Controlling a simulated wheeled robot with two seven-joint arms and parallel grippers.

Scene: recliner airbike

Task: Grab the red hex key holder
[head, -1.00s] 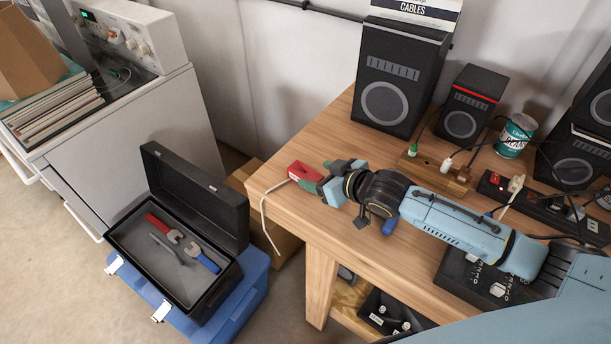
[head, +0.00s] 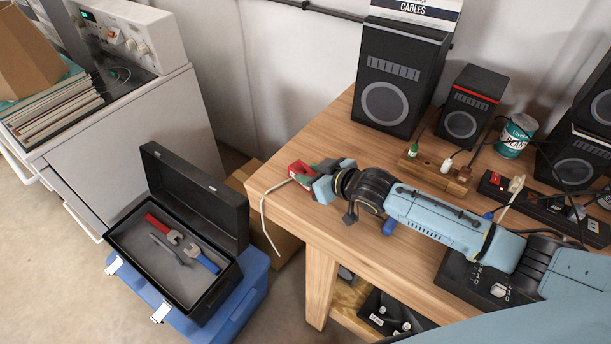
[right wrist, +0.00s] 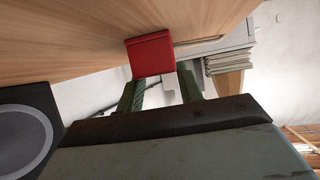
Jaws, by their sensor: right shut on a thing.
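The red hex key holder (head: 298,170) is a small red block at the left end of the wooden workbench. Its red face also shows in the right wrist view (right wrist: 149,54), at the green fingertips. My right gripper (head: 314,174) reaches in from the right, low over the bench top, with its fingers shut on the holder. The gripper body and fingers hide part of the holder. My left gripper is not in view.
The wooden workbench (head: 325,225) carries black speakers (head: 398,75), a small wooden block with bottles (head: 435,172) and a power strip (head: 530,200). A white cord (head: 263,215) hangs over its left edge. An open black toolbox (head: 150,262) with wrenches stands at lower left.

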